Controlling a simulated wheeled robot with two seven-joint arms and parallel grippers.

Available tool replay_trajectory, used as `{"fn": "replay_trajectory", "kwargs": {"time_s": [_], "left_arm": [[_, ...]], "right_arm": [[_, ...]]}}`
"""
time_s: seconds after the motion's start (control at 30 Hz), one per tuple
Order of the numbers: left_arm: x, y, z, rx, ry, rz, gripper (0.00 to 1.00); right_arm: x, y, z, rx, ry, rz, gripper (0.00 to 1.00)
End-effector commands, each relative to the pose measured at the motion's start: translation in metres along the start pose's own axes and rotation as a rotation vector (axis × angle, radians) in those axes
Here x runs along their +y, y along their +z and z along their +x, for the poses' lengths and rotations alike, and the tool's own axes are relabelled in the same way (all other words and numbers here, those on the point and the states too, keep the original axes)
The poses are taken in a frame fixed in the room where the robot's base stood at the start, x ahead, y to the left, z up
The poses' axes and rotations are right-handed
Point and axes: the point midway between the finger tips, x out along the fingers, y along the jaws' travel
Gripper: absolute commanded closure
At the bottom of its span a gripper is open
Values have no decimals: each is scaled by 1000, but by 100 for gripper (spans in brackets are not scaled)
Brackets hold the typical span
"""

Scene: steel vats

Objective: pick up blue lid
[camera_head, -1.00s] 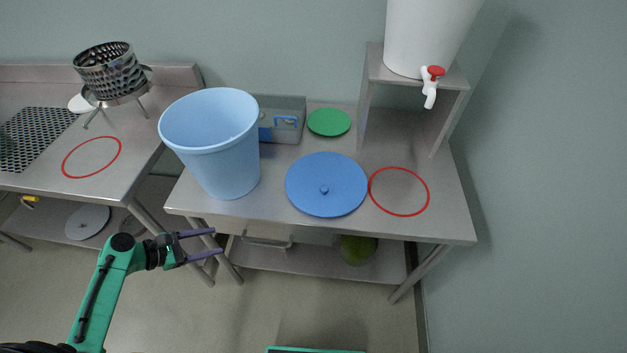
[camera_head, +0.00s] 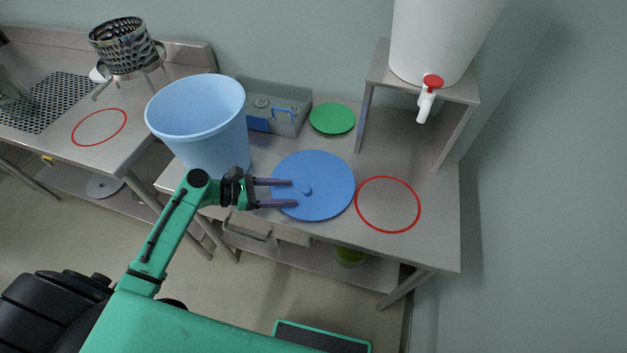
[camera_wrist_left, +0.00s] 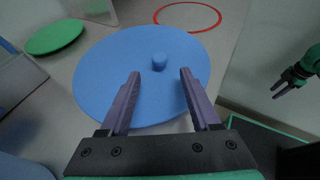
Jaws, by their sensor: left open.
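The blue lid (camera_head: 328,178), a flat round disc with a small knob (camera_head: 307,191) in its middle, lies on the steel table. My left gripper (camera_head: 294,193) is open, with its fingertips over the left part of the lid, pointing at the knob. In the left wrist view the knob (camera_wrist_left: 160,62) shows just beyond the gap between the open fingers, and nothing is between them. The height of the fingers above the lid is hard to tell. My right gripper (camera_wrist_left: 282,88) shows small at the right edge of the left wrist view; its jaw state is unclear.
A light blue bucket (camera_head: 205,125) stands left of the lid, close to my left arm. A red ring (camera_head: 419,207) is marked on the table to the right. Behind are a green lid (camera_head: 332,118), a grey box (camera_head: 290,97) and a white vat (camera_head: 440,40) with a tap on a stand.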

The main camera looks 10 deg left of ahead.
Motion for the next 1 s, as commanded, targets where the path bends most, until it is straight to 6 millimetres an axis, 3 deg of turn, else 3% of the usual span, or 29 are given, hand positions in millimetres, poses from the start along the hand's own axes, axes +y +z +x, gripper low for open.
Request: {"fn": "replay_trajectory", "kwargs": {"time_s": [0.23, 0.47, 0.5, 0.67, 1.0], "left_arm": [[1, 5, 44, -3, 0, -1, 37], [1, 3, 51, 1, 1, 0, 37], [0, 3, 51, 1, 1, 0, 40], [0, 3, 50, 1, 1, 0, 100], [1, 5, 50, 0, 1, 1, 100]], "right_arm": [[23, -7, -12, 9, 31, 1, 55], [20, -7, -11, 10, 28, 2, 55], [19, -8, -11, 10, 26, 3, 55], [12, -9, -10, 12, 17, 5, 55], [9, -9, -11, 13, 13, 3, 55]]}}
